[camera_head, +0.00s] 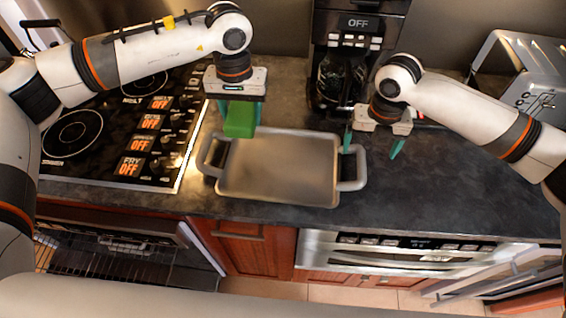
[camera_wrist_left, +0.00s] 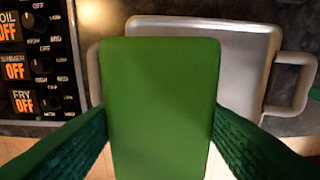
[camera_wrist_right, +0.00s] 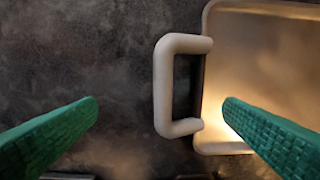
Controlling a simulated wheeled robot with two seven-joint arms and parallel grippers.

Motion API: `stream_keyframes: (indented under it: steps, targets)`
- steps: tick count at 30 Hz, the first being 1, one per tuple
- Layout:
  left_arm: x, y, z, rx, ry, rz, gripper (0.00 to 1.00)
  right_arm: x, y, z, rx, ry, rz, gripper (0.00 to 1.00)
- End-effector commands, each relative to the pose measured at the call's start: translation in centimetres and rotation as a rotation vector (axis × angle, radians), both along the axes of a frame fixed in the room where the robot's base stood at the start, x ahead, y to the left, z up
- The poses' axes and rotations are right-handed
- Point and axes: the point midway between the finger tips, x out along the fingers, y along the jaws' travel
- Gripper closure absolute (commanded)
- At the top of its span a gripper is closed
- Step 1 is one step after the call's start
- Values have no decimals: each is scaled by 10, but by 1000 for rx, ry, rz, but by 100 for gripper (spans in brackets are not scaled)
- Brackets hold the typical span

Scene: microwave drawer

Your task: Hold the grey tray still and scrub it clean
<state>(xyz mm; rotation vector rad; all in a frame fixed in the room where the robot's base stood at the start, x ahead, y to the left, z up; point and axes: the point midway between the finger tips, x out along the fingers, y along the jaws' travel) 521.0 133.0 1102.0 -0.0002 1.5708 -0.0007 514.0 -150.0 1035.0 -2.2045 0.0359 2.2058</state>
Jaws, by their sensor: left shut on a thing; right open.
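The grey tray (camera_head: 280,168) lies flat on the dark counter, with a loop handle at each short end. My left gripper (camera_head: 241,108) is shut on a green sponge (camera_head: 240,121) over the tray's back left corner. The sponge (camera_wrist_left: 160,105) fills the middle of the left wrist view between the green fingers; I cannot tell whether it touches the tray. My right gripper (camera_head: 372,145) is open and empty near the tray's right handle (camera_head: 353,168). In the right wrist view, that handle (camera_wrist_right: 163,85) shows between the spread fingers, apart from both.
A coffee maker (camera_head: 345,75) stands behind the tray, and a metal toaster (camera_head: 525,80) at the back right. The counter (camera_head: 440,195) is clear to the right of the tray.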

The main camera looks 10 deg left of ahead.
Motion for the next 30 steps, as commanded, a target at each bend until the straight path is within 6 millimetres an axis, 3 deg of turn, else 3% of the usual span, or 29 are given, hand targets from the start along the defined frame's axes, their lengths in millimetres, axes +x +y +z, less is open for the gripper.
stream_keyframes:
  steps: [11, 24, 30]
  targets:
    - [0, 0, 0, 0, 0, 0, 86, 1, 0, 6, 1, -2, 0, 0]
    - [0, 0, 0, 0, 0, 0, 86, 1, 1, 91, 2, -4, 1, 0]
    - [0, 0, 0, 0, 0, 0, 86, 1, 0, 115, 0, -1, 0, 0]
